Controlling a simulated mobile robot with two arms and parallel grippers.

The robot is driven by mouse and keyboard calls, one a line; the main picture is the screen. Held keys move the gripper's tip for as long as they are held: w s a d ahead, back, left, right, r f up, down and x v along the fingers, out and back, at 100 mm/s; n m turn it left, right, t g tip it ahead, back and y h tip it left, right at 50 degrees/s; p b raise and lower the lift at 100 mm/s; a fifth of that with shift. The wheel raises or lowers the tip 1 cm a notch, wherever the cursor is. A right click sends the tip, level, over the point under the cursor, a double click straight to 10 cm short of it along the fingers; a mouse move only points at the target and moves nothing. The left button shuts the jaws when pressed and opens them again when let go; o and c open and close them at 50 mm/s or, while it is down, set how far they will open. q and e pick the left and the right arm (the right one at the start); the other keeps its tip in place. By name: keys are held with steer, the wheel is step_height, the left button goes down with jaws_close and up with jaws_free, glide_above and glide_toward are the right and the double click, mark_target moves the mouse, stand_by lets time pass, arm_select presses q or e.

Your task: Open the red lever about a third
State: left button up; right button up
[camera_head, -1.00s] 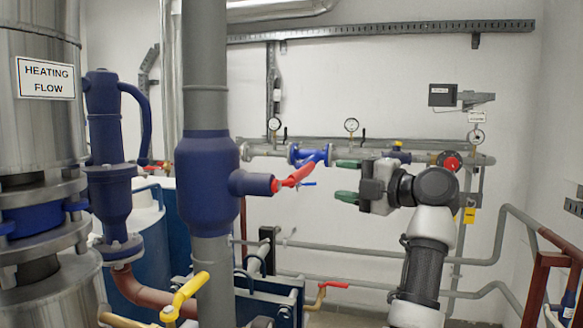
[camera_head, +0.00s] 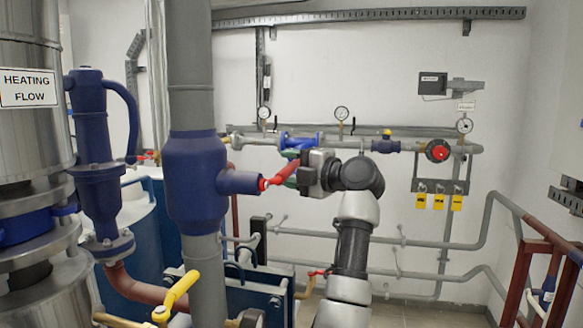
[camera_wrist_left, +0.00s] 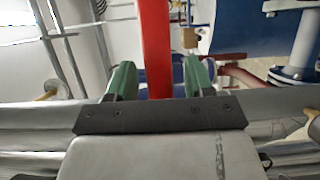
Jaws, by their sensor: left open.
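The red lever (camera_head: 277,178) sticks out from the side stub of the blue valve body (camera_head: 197,178) on the thick grey vertical pipe. It slants up to the right. My left gripper (camera_head: 291,174) is at the lever's outer end, with part of its fingers hidden by the lever and the gripper body. In the left wrist view the red lever (camera_wrist_left: 154,45) runs between the two green fingers of my left gripper (camera_wrist_left: 160,77). The fingers are open, with a visible gap on each side of the lever. My right gripper is not in view.
A yellow-handled valve (camera_head: 176,295) sits low in front of the grey pipe. A wall pipe with gauges (camera_head: 342,114) runs behind. A brown-red frame (camera_head: 522,270) stands at the right.

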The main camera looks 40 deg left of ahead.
mark_target(291, 163)
arm_select(q)
steer(key=shift+c, duration=0.3)
jaws_close()
steer(key=shift+s+d+r+n+g+y+b, duration=0.15)
steer(key=shift+r+n+y+b, duration=0.1)
steer(key=shift+r+n, duration=0.6)
steer(key=shift+s+r+n+g+y+b, duration=0.15)
steer(key=shift+r+n+y, duration=0.1)
steer(key=shift+r+n, duration=0.6)
steer(key=shift+s+d+r+n+g+y+b, duration=0.1)
steer(key=shift+s+r+n+g+y, duration=0.05)
steer(key=shift+r+n, duration=0.35)
steer(key=shift+s+d+r+n+g+y+b, duration=0.1)
steer(key=shift+s+r+n+y, duration=0.1)
steer(key=shift+r+n, duration=0.35)
steer(key=shift+s+d+r+n+g+y+b, duration=0.15)
steer(key=shift+r+n, duration=0.2)
steer(key=shift+r, duration=0.3)
steer(key=shift+o, duration=0.3)
jaws_free()
steer(key=shift+w, duration=0.1)
